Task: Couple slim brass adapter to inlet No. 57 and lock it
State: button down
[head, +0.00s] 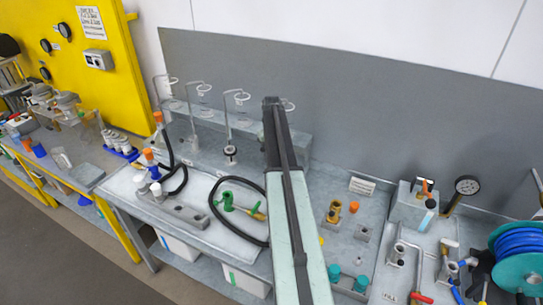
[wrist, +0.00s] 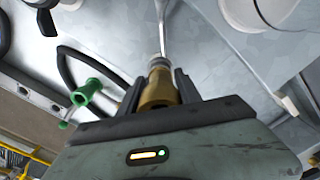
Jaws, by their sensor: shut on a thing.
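My gripper (wrist: 158,90) is shut on a slim brass adapter (wrist: 157,91) in the wrist view. A grey metal tip shows at the adapter's far end, in line with a thin rod; I cannot tell whether they touch. In the head view my own arm hides the gripper and the adapter. A grey block (head: 185,214) with several holes lies on the bench left of my arm. I cannot make out the number 57 on anything, so the inlet is not identifiable.
A green fitting (head: 228,202) with a black hose (head: 214,212) lies left of my arm; the green fitting shows in the wrist view (wrist: 86,92) too. Orange-brown fittings (head: 333,211) stand to the right. Rods with rings (head: 189,110) rise along the back.

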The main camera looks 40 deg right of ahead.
jog(key=shift+f+b, duration=0.45)
dwell(0.3)
jog(key=c, duration=0.7)
grip_release()
jog(key=shift+c, duration=0.2)
notch_tip(320, 180, up, 17)
jog(key=p, duration=1.7)
